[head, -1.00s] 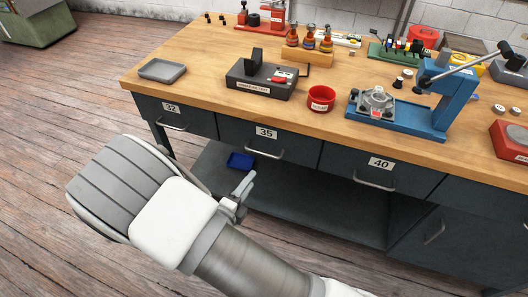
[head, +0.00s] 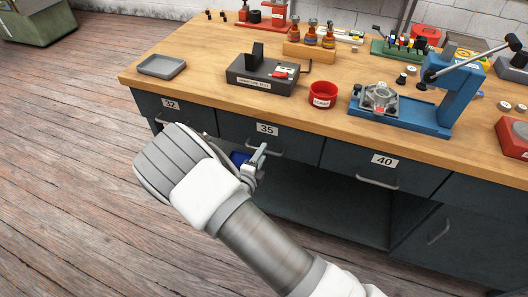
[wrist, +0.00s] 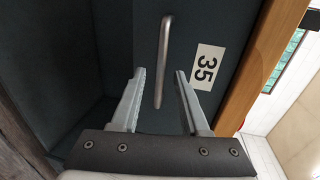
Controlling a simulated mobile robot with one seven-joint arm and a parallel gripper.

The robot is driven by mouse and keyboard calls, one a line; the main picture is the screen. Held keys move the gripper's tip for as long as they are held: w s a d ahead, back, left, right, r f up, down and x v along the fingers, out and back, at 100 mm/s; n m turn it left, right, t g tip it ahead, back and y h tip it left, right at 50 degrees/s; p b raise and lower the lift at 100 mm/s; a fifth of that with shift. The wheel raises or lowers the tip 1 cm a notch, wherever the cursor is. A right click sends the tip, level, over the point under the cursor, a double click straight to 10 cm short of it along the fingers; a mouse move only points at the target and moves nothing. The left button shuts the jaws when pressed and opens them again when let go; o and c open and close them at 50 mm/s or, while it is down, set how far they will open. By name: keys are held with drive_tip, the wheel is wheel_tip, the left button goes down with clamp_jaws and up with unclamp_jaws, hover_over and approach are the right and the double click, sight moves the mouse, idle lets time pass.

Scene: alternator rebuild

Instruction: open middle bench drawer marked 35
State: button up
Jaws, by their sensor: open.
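The drawer marked 35 (head: 303,148) is shut, its dark front flush with the drawers on each side. Its white label (head: 267,128) shows above the handle in the head view, and the label (wrist: 206,67) lies sideways in the wrist view. In the wrist view the metal bar handle (wrist: 164,50) stands upright in the picture, and its lower end shows between my fingers. My gripper (wrist: 159,76) is open, facing the drawer front; how far the tips reach past the bar is hard to tell. In the head view my gripper (head: 258,156) partly hides the handle.
Drawer 32 (head: 150,104) is left and drawer 40 (head: 345,160) right, both shut. The wooden bench top (head: 210,92) overhangs them, holding a red cup (head: 322,95) and a blue press (head: 440,105).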

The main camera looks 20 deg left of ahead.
drive_tip(key=shift+x, duration=1.3)
clamp_jaws()
idle(0.5)
